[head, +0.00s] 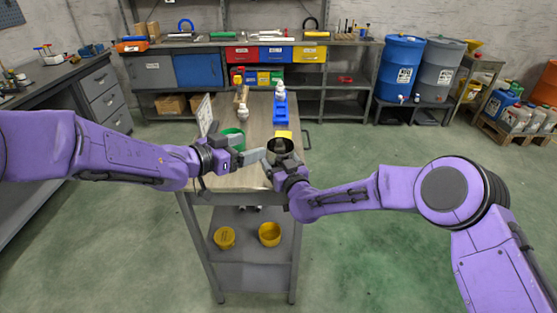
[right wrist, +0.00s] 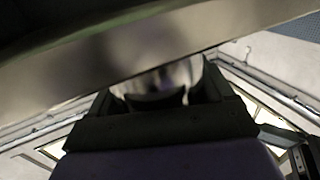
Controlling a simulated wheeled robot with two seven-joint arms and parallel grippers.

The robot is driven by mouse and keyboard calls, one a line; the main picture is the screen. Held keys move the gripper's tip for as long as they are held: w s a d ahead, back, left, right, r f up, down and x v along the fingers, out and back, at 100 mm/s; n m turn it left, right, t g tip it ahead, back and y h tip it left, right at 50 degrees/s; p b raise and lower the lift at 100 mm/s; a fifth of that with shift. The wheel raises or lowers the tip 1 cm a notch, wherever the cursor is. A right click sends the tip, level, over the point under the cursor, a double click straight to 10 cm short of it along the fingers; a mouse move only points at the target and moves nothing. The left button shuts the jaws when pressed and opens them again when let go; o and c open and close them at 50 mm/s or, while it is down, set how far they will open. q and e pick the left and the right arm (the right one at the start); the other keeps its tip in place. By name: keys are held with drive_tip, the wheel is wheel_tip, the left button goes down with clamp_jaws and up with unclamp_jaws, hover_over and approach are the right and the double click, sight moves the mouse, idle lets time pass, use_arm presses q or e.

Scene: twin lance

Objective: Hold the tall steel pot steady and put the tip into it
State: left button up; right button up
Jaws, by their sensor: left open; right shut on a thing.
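The steel pot (head: 281,146), with a dark round opening, stands near the front right of the wooden cart top. My right gripper (head: 281,164) is at its near side and is shut on it. In the right wrist view, a blurred shiny metal surface (right wrist: 165,80) shows between the dark gripper parts. My left gripper (head: 256,156) is open just left of the pot, its fingers pointing right. They appear empty; whether they touch the pot I cannot tell. I cannot make out which thing is the tip.
A green round container (head: 233,136) stands behind my left gripper. Open floor lies right of the cart.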

drive_tip(key=shift+s+f, duration=0.1)
drive_tip(key=shift+f, duration=0.1)
drive_tip(key=o, duration=1)
drive_tip(key=shift+c, duration=0.2)
drive_tip(key=v, duration=1.2)
